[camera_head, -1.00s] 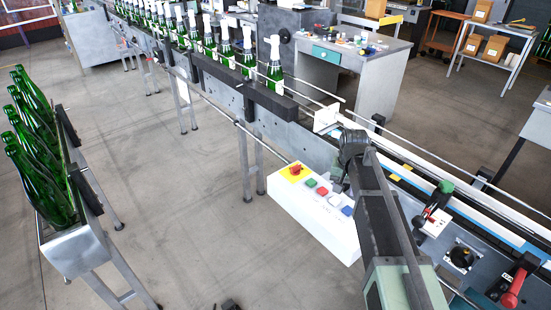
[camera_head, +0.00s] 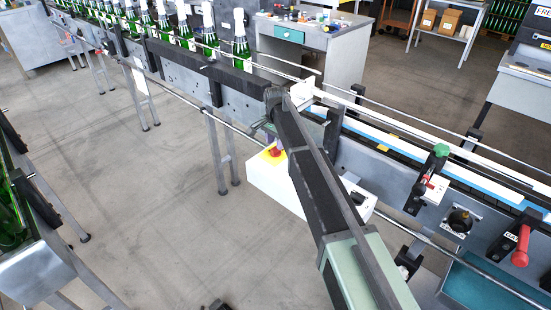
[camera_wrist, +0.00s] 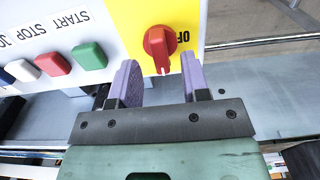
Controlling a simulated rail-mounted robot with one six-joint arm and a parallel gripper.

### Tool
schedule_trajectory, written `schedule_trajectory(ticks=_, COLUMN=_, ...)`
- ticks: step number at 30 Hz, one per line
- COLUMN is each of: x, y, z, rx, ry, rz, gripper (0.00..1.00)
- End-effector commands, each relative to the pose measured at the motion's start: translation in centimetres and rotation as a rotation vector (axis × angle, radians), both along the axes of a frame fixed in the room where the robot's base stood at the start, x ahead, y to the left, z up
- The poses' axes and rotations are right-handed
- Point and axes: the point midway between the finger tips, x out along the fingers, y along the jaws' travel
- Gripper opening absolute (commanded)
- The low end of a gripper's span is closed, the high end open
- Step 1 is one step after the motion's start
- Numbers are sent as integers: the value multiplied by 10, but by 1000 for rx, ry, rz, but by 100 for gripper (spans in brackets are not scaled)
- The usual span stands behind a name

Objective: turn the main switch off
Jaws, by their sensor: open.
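The main switch is a red rotary knob (camera_wrist: 157,43) on a yellow plate (camera_wrist: 134,20), with OFF printed to its right in the wrist view. A white mark on the knob points down the picture, towards my gripper. In the head view the knob (camera_head: 277,151) shows on the white control box (camera_head: 262,180), beside my arm. My gripper (camera_wrist: 158,82) is open, its two purple fingers apart and empty. The knob lies ahead of the gap between the fingertips; I cannot tell whether they touch it. The gripper is not clearly visible in the head view.
Green (camera_wrist: 89,56), red (camera_wrist: 53,63) and white (camera_wrist: 23,70) buttons sit left of the switch. The conveyor (camera_head: 390,140) runs behind the box, carrying foil-topped bottles (camera_head: 241,45). A bottle rack (camera_head: 35,262) stands at left. Open floor lies between rack and box.

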Motion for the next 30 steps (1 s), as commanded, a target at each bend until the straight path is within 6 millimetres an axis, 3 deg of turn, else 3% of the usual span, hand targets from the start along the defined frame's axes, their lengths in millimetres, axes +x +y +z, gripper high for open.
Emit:
schedule_trajectory(ticks=1, x=0, y=0, z=-21, rx=0, ry=0, rz=0, gripper=43)
schedule_trajectory(ticks=3, x=0, y=0, z=-28, rx=0, ry=0, rz=0, gripper=43)
schedule_trajectory(ticks=12, x=0, y=0, z=-26, rx=0, ry=0, rz=0, gripper=43)
schedule_trajectory(ticks=21, x=0, y=0, z=-27, rx=0, ry=0, rz=1, gripper=0)
schedule_trajectory(ticks=30, x=0, y=0, z=-27, rx=0, ry=0, rz=24, gripper=0)
